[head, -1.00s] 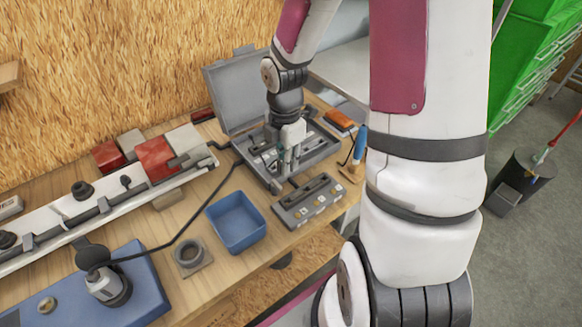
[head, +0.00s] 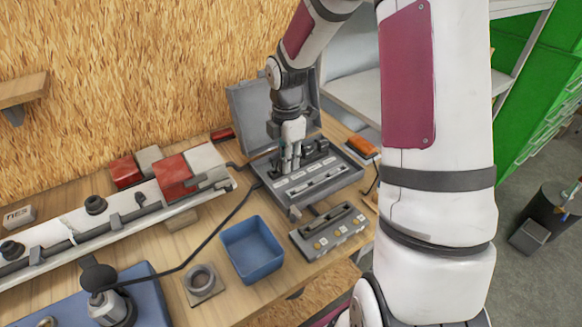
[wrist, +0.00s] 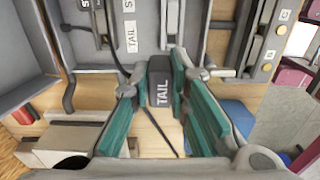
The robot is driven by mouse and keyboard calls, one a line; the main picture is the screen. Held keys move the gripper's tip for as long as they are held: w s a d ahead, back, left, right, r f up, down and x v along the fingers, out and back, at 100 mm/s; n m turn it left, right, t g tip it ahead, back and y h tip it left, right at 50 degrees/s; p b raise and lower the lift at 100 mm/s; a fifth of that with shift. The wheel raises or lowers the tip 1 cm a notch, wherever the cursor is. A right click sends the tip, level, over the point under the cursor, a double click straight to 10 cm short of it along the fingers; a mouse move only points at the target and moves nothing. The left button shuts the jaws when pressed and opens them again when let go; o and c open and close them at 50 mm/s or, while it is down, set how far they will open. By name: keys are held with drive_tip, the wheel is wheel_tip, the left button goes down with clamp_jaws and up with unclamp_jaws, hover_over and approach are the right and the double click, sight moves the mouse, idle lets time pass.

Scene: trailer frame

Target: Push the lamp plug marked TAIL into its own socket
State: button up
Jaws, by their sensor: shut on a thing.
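The dark plug marked TAIL (wrist: 161,88) is between the green finger pads of my gripper (wrist: 160,92) in the wrist view, its lettering facing the camera. A thin dark cable appears to run from it. In the head view my gripper (head: 291,164) points down over the open grey case (head: 341,179), toward its back left. The fingers hide the plug there. A white label reading TAIL (wrist: 131,36) shows on the case in the wrist view, left of and apart from the held plug. I cannot make out the socket's opening or any contact with it.
A grey block with yellow buttons (head: 328,246) stands in front of the case. A blue bin (head: 252,249) and a grey ring on a plate (head: 203,283) lie nearer. A long white rail (head: 120,212) and a black cable lie left. The case's lid (head: 252,112) stands open behind.

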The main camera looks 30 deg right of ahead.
drive_tip(key=w+b, duration=0.3)
drive_tip(key=w, duration=0.5)
drive_tip(key=shift+w+d, duration=0.15)
drive_tip(key=shift+d, duration=0.15)
drive_tip(key=shift+f+b, duration=0.35)
drive_tip(key=shift+f, duration=1.5)
drive_tip(key=shift+f, duration=0.15)
drive_tip(key=shift+f, duration=0.3)
drive_tip(key=shift+f, duration=0.15)
drive_tip(key=shift+f, duration=0.4)
